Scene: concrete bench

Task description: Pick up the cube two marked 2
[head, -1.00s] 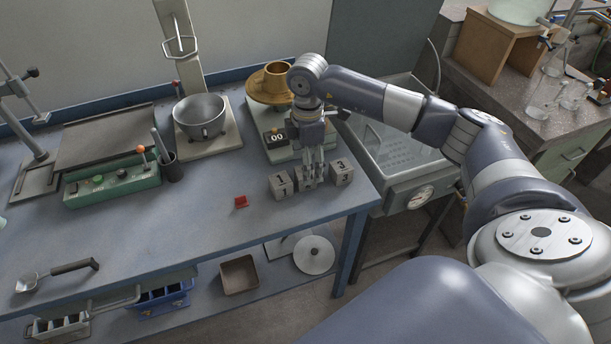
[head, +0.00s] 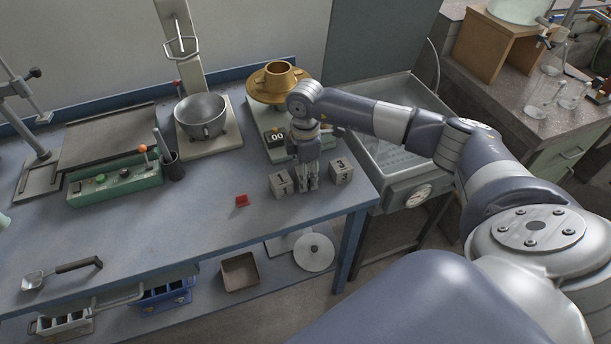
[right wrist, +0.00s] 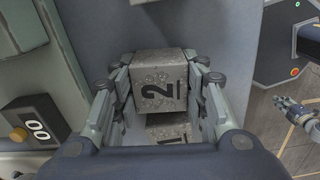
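Cube two (right wrist: 160,80), grey and speckled with a dark 2 on its face, sits between the fingers of my right gripper (right wrist: 162,85) in the right wrist view, with finger pads against both sides. In the head view my right gripper (head: 308,185) points down between cube one (head: 281,184) and cube three (head: 341,171), and its fingers mostly hide cube two. Cube one also shows partly behind cube two in the wrist view (right wrist: 168,132). I cannot tell whether cube two is clear of the bench. My left gripper (right wrist: 283,104) appears small at the wrist view's right, fingers apart.
A scale (head: 276,137) reading 00 with a brass dish (head: 278,80) stands close behind the cubes. The bench's right edge and a metal sink (head: 390,160) lie beyond cube three. The front-left bench (head: 150,240) is mostly clear.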

